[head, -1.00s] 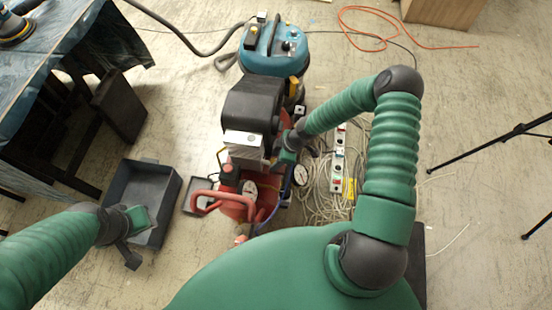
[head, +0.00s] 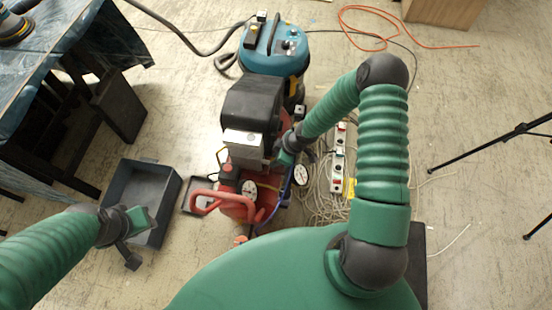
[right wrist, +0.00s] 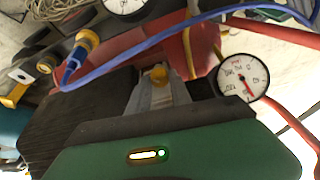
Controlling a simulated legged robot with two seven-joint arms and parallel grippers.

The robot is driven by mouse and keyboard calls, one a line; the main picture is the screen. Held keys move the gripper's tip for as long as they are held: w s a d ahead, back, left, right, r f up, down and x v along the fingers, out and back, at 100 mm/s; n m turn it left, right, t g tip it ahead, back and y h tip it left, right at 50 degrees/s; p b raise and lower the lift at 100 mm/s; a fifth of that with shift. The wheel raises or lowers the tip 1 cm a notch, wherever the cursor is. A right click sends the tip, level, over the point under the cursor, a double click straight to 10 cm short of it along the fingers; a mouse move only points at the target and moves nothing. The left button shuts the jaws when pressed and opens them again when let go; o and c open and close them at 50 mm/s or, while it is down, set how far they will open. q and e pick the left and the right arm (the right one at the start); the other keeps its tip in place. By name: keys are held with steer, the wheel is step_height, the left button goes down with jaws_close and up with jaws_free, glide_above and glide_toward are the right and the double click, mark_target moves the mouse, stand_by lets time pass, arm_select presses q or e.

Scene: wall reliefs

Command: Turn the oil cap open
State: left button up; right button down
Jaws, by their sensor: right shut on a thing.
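The red compressor (head: 238,207) stands on the floor in the middle of the head view, with a black cover and a red handle. In the right wrist view, a small yellow cap (right wrist: 159,75), which looks like the oil cap, sits at the end of grey finger-like parts in front of the red body. My right gripper (head: 284,157) reaches the compressor's right side and is shut on this cap; the exact contact is partly hidden. My left gripper (head: 136,232) hangs by the grey tray, away from the compressor; its jaw opening is unclear.
A blue vacuum (head: 272,48) stands behind the compressor. A grey tray (head: 168,200) lies left of it. A power strip (head: 338,160) and coiled cables lie right. A blue hose (right wrist: 190,30) and a gauge (right wrist: 243,77) are close to the right gripper.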

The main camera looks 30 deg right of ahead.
steer(key=m+t+h+b, duration=0.1)
steer(key=m, duration=0.2)
steer(key=shift+a, duration=0.1)
steer(key=shift+a+m+t+h, duration=0.1)
steer(key=shift+m+t+h, duration=0.4)
steer(key=shift+m, duration=1.7)
steer(key=shift+h, duration=0.3)
steer(key=c, duration=1.2)
jaws_free()
steer(key=shift+g, duration=0.3)
steer(key=p+v, duration=0.5)
steer(key=v, duration=1.1)
steer(key=shift+s+r, duration=0.25)
steer(key=shift+r, duration=0.05)
